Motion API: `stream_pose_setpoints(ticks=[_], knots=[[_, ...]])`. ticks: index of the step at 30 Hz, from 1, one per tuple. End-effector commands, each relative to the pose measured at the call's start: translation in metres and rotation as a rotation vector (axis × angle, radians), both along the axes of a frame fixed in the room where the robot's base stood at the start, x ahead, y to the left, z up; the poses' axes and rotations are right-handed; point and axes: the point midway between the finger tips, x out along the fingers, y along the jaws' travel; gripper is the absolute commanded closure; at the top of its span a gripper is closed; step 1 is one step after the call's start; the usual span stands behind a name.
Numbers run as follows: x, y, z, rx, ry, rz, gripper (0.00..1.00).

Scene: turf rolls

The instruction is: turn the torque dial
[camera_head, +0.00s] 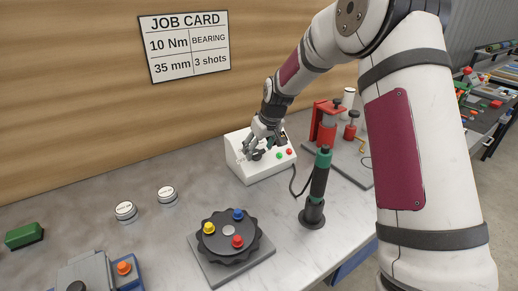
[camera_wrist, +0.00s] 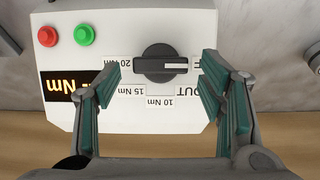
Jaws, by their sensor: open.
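The torque dial (camera_wrist: 160,63) is a round black knob with a raised bar across it, on the face of a white control box (camera_head: 258,170). In the wrist view the bar lies about level, with a pale mark at its right end. Labels for 20 Nm (camera_wrist: 118,58), 15 Nm and 10 Nm sit around it, upside down. My gripper (camera_wrist: 160,66) is open, its teal-padded fingers on either side of the dial with a gap to each. In the head view my gripper (camera_head: 264,143) is at the box face and hides part of it.
A red button (camera_wrist: 48,36) and a green button (camera_wrist: 83,35) are beside the dial. The left finger partly covers a lit Nm display (camera_wrist: 66,86). A green-black screwdriver (camera_head: 318,185), a rotary fixture (camera_head: 230,235) and a red press (camera_head: 324,125) stand nearby. A job card (camera_head: 185,45) reads 10 Nm.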

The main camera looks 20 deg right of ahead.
Motion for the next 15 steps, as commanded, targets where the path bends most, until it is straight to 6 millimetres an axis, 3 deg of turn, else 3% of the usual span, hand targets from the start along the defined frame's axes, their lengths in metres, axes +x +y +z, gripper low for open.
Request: stream_pose_setpoints(ticks=[11, 15], knots=[[0.0020, 0.0010, -0.0055, 0.000, 0.000, 0.000, 0.37], [0.0019, 0.0009, -0.0054, 0.000, 0.000, 0.000, 0.66]])
